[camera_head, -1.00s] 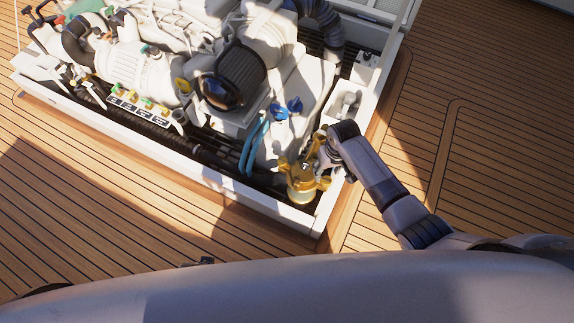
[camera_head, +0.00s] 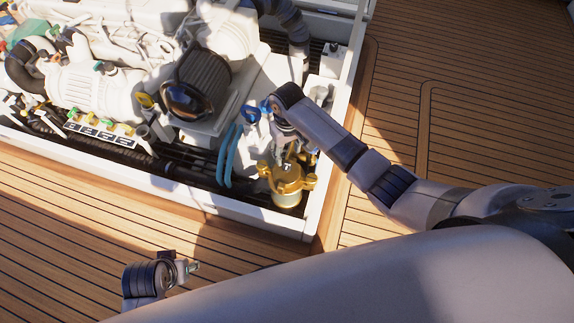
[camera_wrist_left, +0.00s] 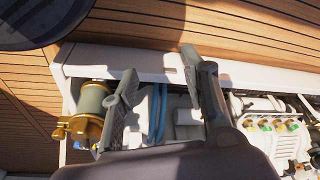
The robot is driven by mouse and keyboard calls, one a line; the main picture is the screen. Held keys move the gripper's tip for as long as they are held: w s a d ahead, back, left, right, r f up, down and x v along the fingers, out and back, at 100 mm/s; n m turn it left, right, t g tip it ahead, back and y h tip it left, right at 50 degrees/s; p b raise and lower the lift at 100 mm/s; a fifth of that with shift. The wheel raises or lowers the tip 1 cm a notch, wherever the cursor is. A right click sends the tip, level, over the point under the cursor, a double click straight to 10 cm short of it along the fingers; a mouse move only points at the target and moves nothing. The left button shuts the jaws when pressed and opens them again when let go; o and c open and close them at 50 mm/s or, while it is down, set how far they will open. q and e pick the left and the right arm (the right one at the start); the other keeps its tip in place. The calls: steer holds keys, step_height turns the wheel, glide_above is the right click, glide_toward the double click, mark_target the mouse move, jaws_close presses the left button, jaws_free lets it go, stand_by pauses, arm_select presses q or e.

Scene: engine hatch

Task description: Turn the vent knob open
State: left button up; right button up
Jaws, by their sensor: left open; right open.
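A gold strainer (camera_head: 287,184) stands in the front right corner of the white engine hatch. A small dark T-shaped part (camera_head: 287,167) sits on its top. Two blue knobs (camera_head: 250,113) are behind and left of it. I cannot tell for certain which part is the vent knob. My right gripper (camera_head: 290,147) is open just above and behind the strainer top; its fingers are partly hidden by its wrist. My left gripper (camera_head: 192,267) is open and empty over the deck in front of the hatch. The left wrist view shows its spread fingers (camera_wrist_left: 160,65) and the strainer (camera_wrist_left: 88,118) at left.
The engine (camera_head: 90,90) fills the hatch, with a row of coloured small valves (camera_head: 100,128) along the front. Blue hoses (camera_head: 228,152) run left of the strainer. The hatch's white rim (camera_head: 190,200) borders it. Wooden deck (camera_head: 70,235) in front is clear.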

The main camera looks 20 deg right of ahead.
mark_target(287, 166)
step_height(287, 166, down, 8)
steer(key=b, duration=0.2)
steer(key=shift+f+b, duration=0.1)
steer(key=shift+b, duration=0.3)
arm_select(q)
steer(key=v, duration=0.9)
steer(key=shift+w+t, duration=0.3)
steer(key=shift+w, duration=0.05)
steer(key=shift+a, duration=0.1)
arm_select(e)
steer(key=shift+c, duration=0.5)
jaws_close()
